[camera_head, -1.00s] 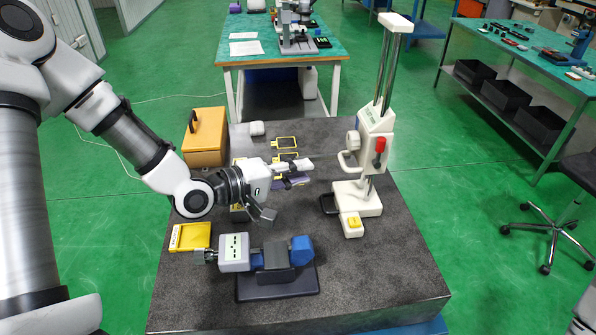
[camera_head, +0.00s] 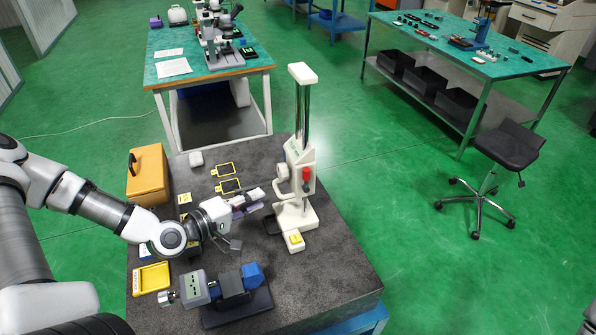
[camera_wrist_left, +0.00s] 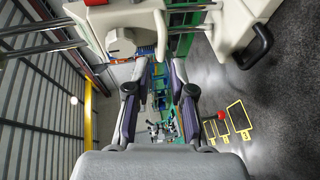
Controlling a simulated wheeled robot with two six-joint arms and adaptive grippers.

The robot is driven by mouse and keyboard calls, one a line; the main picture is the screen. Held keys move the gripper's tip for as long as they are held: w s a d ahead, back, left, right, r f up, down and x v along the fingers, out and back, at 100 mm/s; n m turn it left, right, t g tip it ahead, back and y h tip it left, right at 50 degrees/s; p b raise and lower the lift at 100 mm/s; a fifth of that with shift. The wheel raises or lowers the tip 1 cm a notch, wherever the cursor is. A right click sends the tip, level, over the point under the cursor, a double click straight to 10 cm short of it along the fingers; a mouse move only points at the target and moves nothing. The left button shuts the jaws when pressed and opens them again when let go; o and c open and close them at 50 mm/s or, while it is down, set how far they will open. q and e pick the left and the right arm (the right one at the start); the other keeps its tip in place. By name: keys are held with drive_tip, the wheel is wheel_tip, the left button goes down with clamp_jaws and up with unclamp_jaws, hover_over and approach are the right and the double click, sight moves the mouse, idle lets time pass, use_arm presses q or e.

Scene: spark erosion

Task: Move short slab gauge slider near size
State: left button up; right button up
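The short slab gauge is a white height gauge (camera_head: 297,215) with twin steel rods, standing upright on the dark granite slab (camera_head: 340,270). Its slider (camera_head: 296,165) is a white body with a red knob and a loop handle on the left, part way up the rods. The slider also shows close at the top of the left wrist view (camera_wrist_left: 115,18). My left gripper (camera_head: 257,198) is left of the slider, fingers pointing at it. The fingers (camera_wrist_left: 160,75) are apart with nothing between them. I cannot tell whether they touch the handle. My right gripper is out of view.
On the slab are an orange box (camera_head: 148,178), a yellow case (camera_head: 151,278), yellow-framed plates (camera_head: 229,186) and a blue-grey instrument (camera_head: 228,288) below my left gripper. A green-topped bench (camera_head: 160,50) stands behind. A stool (camera_head: 505,145) is at right.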

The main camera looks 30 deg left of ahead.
sight(277, 189)
use_arm(q)
drive_tip(key=b+x, duration=0.1)
drive_tip(key=x, duration=0.3)
drive_tip(key=b+x, duration=0.2)
drive_tip(key=x, duration=0.2)
drive_tip(key=shift+f+b, duration=0.2)
drive_tip(key=shift+b, duration=0.1)
drive_tip(key=shift+s, duration=0.1)
drive_tip(key=shift+c, duration=0.3)
drive_tip(key=shift+a, duration=0.1)
clamp_jaws()
